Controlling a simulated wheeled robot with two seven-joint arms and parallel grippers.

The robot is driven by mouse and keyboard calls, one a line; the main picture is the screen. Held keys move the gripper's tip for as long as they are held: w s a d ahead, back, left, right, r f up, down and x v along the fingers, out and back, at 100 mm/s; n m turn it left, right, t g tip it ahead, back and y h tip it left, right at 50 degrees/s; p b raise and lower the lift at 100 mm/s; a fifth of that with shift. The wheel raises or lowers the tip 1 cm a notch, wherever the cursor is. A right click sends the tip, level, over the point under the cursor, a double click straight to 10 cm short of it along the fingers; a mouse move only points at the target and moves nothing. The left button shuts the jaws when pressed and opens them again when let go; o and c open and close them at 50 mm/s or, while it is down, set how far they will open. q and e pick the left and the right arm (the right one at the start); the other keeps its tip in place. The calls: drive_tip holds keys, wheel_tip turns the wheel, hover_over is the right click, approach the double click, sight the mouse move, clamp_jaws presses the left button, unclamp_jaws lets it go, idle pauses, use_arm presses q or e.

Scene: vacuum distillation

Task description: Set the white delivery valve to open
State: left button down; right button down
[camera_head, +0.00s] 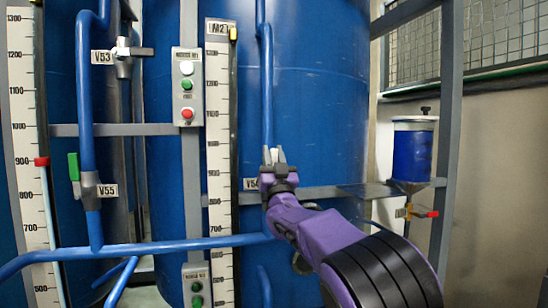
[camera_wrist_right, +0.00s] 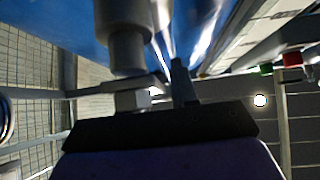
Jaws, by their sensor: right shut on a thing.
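A valve on the blue pipe at the label V54 (camera_head: 251,184) is mostly hidden behind my right gripper (camera_head: 274,157) in the head view. The gripper's fingers point up along the pipe and are shut on the valve's handle, which I can barely make out. In the right wrist view, the grey valve body (camera_wrist_right: 127,45) stands just ahead of the gripper, with a dark finger (camera_wrist_right: 183,82) to its right. The handle's exact angle is hidden. My left gripper is not in view.
Another valve with a pale handle (camera_head: 122,53) is at V53, and a green-handled valve (camera_head: 74,168) is at V55. A button box (camera_head: 187,87) and white scales (camera_head: 220,130) stand left of my arm. A blue vessel (camera_head: 412,153) with a red-handled tap (camera_head: 427,213) is at right.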

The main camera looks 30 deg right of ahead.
drive_tip(key=c, duration=1)
unclamp_jaws()
drive_tip(key=shift+o, duration=0.2)
drive_tip(key=shift+f, duration=0.1)
drive_tip(key=b+v, duration=0.3)
drive_tip(key=v, duration=0.7)
drive_tip(key=shift+s+b, duration=0.15)
drive_tip(key=shift+b, duration=0.2)
drive_tip(key=shift+a+f, duration=0.1)
drive_tip(key=shift+f, duration=0.05)
